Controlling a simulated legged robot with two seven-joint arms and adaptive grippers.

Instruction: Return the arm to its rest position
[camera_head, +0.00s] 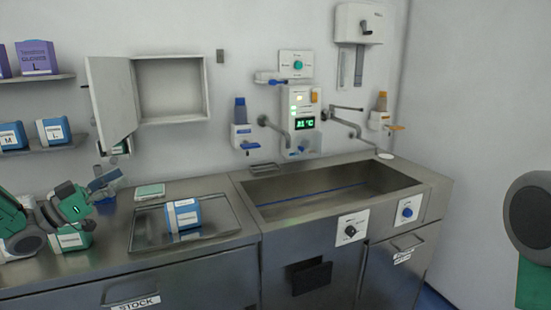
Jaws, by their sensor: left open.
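My left arm comes in from the left edge, with green and dark grey links. Its gripper (106,183) is open, over the back left of the steel counter (185,189). I see nothing held between its fingers. A blue and white box (183,216) stands on the tray (146,236), to the right of the gripper and apart from it. My right gripper is out of view; a grey and green part of my body shows at the right edge.
A small pale green packet (149,191) lies behind the tray. A green and white box (73,239) is beside my left arm. An open wall cabinet (170,88) hangs above the counter. A steel sink (330,190) is on the right. Shelves (40,146) hold boxes at left.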

